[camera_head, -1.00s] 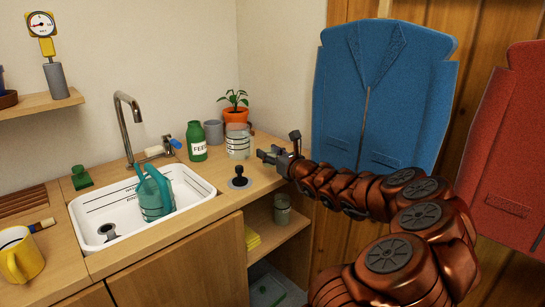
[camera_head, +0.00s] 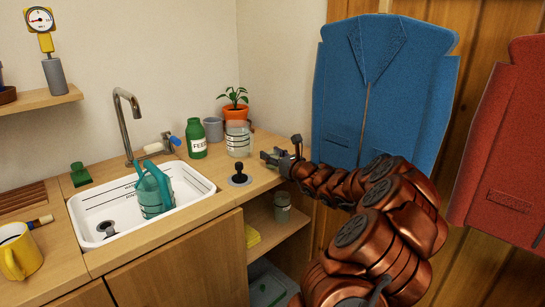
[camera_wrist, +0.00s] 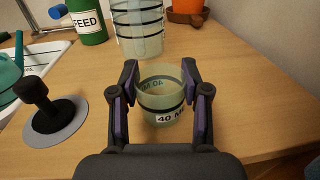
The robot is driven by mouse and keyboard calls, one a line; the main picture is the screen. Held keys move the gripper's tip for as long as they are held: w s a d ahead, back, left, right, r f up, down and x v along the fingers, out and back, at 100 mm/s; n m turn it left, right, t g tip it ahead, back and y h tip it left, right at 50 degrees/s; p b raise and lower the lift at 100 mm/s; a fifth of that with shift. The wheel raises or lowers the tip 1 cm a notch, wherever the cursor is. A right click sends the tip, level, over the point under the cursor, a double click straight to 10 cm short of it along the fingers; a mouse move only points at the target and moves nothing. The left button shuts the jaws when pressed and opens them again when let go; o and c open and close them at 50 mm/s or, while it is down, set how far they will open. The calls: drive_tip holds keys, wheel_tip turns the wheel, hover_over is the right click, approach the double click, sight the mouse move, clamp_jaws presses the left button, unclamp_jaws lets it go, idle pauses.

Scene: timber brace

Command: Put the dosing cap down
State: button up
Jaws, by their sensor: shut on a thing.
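The dosing cap (camera_wrist: 161,104) is a small translucent greenish cup with dark bands and a label reading "40 M…". In the wrist view it stands upright between the two fingers of my gripper (camera_wrist: 160,76), which is shut on its sides. In the head view my gripper (camera_head: 273,158) is over the right end of the wooden counter (camera_head: 222,201), and the cap is too small to make out clearly. I cannot tell whether the cap's base touches the counter.
A black plunger-like knob on a grey disc (camera_wrist: 60,119) stands left of the cap. A clear banded jar (camera_wrist: 138,32), a green FEED bottle (camera_wrist: 88,22) and a potted plant (camera_head: 236,112) stand behind. The sink (camera_head: 185,203) holds a teal watering can (camera_head: 155,194). Bare counter surrounds the cap.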

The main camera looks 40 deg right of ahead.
drive_tip(key=shift+f, duration=0.15)
drive_tip(key=o, duration=1)
drive_tip(key=shift+o, duration=0.2)
drive_tip(key=shift+r, duration=0.25)
drive_tip(key=s+a+p, duration=0.1)
drive_tip(key=s, duration=1.1)
drive_tip(key=shift+a, duration=0.2)
